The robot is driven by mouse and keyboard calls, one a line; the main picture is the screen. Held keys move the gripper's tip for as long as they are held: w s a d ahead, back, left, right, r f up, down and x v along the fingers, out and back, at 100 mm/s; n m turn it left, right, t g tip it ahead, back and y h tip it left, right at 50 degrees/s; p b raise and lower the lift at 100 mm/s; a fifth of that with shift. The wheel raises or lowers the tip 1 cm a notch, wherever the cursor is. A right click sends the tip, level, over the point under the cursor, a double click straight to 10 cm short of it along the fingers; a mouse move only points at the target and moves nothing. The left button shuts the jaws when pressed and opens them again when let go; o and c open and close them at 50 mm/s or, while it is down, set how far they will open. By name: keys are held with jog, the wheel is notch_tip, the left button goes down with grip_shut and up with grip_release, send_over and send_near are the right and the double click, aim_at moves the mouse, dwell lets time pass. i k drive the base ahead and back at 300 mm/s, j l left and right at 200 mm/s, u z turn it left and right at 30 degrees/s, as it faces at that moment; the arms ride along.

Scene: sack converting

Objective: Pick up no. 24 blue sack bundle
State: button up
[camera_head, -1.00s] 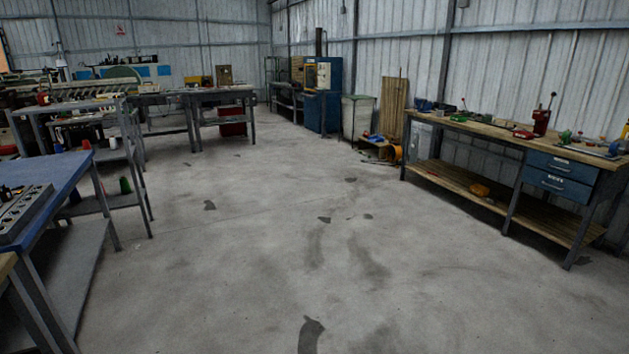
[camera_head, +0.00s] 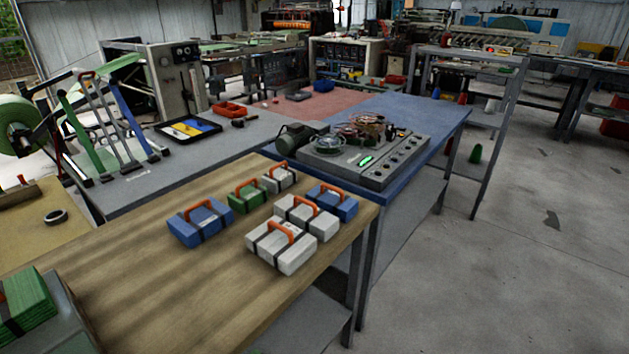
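Two blue sack bundles with orange handles and dark straps are on the wooden tabletop (camera_head: 150,260). One blue bundle (camera_head: 188,235) is at the left of the group. The other blue bundle (camera_head: 341,207) is at the right rear, close to a white bundle (camera_head: 322,228). I cannot read a number on either, so I cannot tell which is no. 24. A green bundle (camera_head: 243,203) and more white bundles, one at the front (camera_head: 289,260), stand around them. My gripper is not in view.
A grey machine block (camera_head: 375,178) stands on the blue bench (camera_head: 440,115) behind the bundles. Green sacks (camera_head: 25,300) are at the lower left corner. A black tray (camera_head: 188,129) is on the grey table behind. The floor (camera_head: 510,260) on the right is clear.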

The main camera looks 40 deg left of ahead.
aim_at(332, 199)
jog(key=i+j, duration=0.1)
jog(key=i, duration=1.75)
jog(key=i+j+z, duration=0.1)
jog(key=i+z, duration=0.25)
jog(key=i, duration=1.4)
jog(key=i+u, duration=0.15)
jog(key=u, duration=1.75)
